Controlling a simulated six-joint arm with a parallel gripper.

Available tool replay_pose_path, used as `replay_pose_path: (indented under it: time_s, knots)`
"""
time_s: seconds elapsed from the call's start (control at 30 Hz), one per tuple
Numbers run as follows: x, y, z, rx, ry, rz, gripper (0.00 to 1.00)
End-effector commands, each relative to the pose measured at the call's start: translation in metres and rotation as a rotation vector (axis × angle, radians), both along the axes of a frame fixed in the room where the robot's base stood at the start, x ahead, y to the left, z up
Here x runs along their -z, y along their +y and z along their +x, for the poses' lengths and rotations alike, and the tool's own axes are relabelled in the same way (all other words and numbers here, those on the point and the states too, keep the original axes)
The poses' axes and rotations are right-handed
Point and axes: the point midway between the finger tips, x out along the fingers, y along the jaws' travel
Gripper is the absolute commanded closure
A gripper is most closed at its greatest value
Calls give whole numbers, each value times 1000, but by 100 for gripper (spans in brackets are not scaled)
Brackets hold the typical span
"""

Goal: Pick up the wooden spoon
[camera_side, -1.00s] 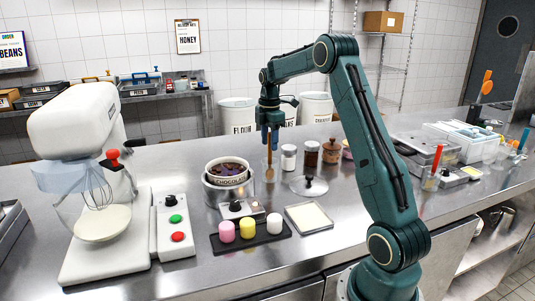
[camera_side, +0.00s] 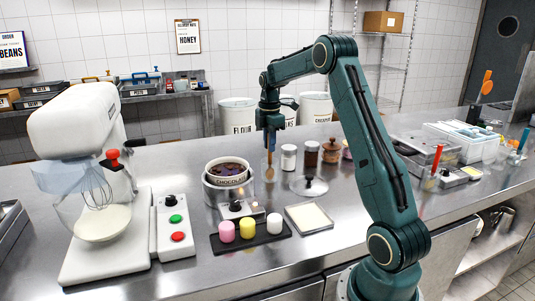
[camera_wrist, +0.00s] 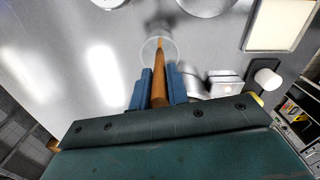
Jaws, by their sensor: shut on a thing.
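The wooden spoon (camera_side: 269,165) stands upright in a clear glass (camera_side: 270,174) on the steel counter, right of the chocolate pot. My gripper (camera_side: 269,150) points down from above and is shut on the spoon's upper handle. In the wrist view, the brown handle of the spoon (camera_wrist: 159,88) sits between the blue fingers of my gripper (camera_wrist: 158,86). The round rim of the glass (camera_wrist: 147,52) surrounds the spoon's lower part there. The spoon's lower end is inside the glass and hard to make out.
The chocolate pot (camera_side: 208,181) stands left of the glass. A lid (camera_side: 310,186) lies to its front right, and lidded jars (camera_side: 288,158) stand close behind on the right. A white square tray (camera_side: 309,218) and a dark tray of coloured pieces (camera_side: 260,238) lie in front.

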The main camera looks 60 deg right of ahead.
Motion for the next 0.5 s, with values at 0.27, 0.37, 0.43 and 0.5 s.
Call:
replay_pose_path:
  time_s: [0.27,0.37,0.43,0.5]
  knots:
    - [-2,0,0,0,-1,-1,100]
    - [-7,0,0,0,-2,-2,100]
    - [-12,0,0,0,-2,-1,100]
    - [-18,0,1,0,-3,-2,100]
